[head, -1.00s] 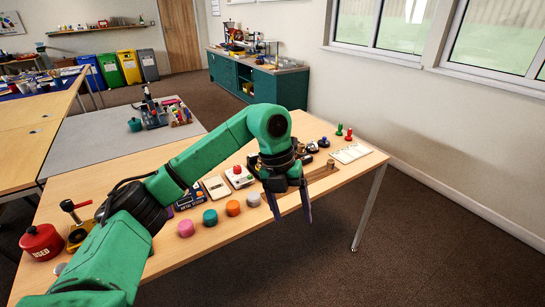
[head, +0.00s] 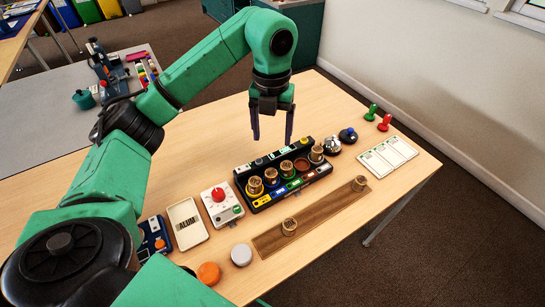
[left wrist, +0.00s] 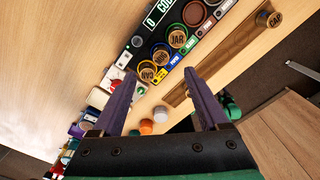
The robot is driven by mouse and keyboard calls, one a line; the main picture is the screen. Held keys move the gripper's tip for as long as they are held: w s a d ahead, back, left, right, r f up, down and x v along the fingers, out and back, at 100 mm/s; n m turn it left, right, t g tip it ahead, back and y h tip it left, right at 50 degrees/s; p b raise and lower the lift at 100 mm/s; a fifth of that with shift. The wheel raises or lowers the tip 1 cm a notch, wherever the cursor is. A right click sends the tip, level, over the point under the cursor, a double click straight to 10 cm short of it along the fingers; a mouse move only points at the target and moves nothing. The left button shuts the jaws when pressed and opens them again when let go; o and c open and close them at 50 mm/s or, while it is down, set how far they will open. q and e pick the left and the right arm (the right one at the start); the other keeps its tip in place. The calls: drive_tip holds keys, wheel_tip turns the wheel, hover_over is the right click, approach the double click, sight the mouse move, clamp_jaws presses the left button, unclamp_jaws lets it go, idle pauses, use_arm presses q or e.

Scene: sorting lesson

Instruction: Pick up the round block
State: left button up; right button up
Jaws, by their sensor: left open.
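Several round wooden blocks have lettered tops. Some sit in a black rack (head: 262,203): one at its left end (head: 255,186), others along it, and one at its right end (head: 317,154). Two more stand on a brown wooden strip (head: 325,208): a near one (head: 289,227) and a far one (head: 360,183). I cannot tell which is the task's round block. My left gripper (head: 272,138) is open and empty, pointing down, above the table by the rack's back side. In the left wrist view, the block lettered CAN (left wrist: 147,72) shows between the open fingers (left wrist: 160,78). My right gripper is out of view.
An orange disc (head: 208,273), a grey disc (head: 241,254), a red-knobbed box (head: 222,205) and a pale tray (head: 187,223) stand left of the strip. The right front tabletop is clear.

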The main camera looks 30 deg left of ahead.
use_arm(q)
hover_over(271, 172)
drive_tip(key=f, duration=0.6)
drive_tip(key=shift+s+d, duration=0.15)
drive_tip(key=shift+s, duration=0.1)
wheel_tip(271, 172, down, 7)
drive_tip(key=shift+w+r+p, duration=0.15)
drive_tip(key=shift+p, duration=0.55)
drive_tip(key=shift+f, duration=0.25)
drive_tip(key=shift+w, duration=0.1)
drive_tip(key=shift+c, duration=0.4)
drive_tip(key=c, duration=1)
clamp_jaws()
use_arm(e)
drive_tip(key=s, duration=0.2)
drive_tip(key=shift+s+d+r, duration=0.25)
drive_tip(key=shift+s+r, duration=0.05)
